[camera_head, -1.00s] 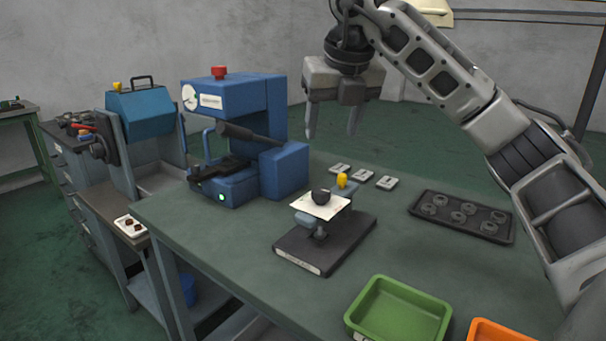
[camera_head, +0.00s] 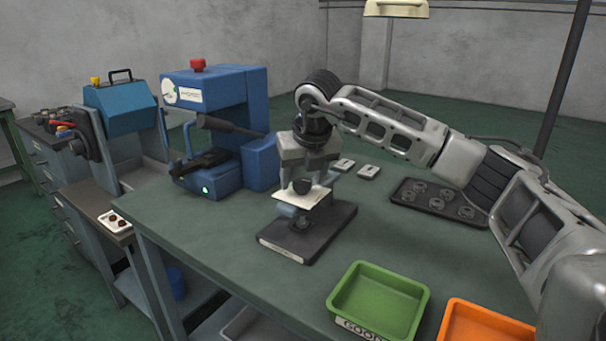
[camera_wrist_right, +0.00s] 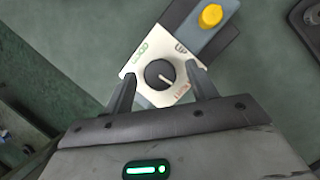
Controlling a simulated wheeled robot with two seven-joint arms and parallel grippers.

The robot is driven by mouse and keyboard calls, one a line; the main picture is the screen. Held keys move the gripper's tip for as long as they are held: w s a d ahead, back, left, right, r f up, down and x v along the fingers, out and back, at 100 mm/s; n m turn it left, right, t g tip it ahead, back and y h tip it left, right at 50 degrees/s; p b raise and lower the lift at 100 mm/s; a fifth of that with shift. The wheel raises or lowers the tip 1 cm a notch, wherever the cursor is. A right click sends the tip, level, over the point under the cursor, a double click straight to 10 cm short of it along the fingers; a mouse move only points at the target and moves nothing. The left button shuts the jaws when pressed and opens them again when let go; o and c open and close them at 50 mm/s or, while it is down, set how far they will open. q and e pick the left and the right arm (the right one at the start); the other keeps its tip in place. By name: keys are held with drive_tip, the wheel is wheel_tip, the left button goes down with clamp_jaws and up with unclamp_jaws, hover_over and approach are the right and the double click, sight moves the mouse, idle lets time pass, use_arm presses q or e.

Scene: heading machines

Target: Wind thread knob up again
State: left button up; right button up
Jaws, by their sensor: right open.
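The dark round knob (camera_head: 302,186) sits on a white plate (camera_head: 316,199) on a small stand with a dark base (camera_head: 325,232). In the right wrist view the knob (camera_wrist_right: 159,74) has a white pointer line aimed at the lower right, toward red lettering. The plate (camera_wrist_right: 143,60) also has green lettering and the word "UP". My right gripper (camera_head: 305,176) is above the stand, pointing down. It is open, with one finger on each side of the knob and visible gaps between (camera_wrist_right: 161,72). My left gripper is not in view.
A blue machine (camera_head: 218,125) with a red button stands behind left. A dark tray of rings (camera_head: 403,200) lies to the right. Green (camera_head: 345,290) and orange (camera_head: 452,310) bins stand in front. A yellow knob (camera_wrist_right: 210,15) is beside the plate.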

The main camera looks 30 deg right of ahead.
drive_tip(key=c, duration=1)
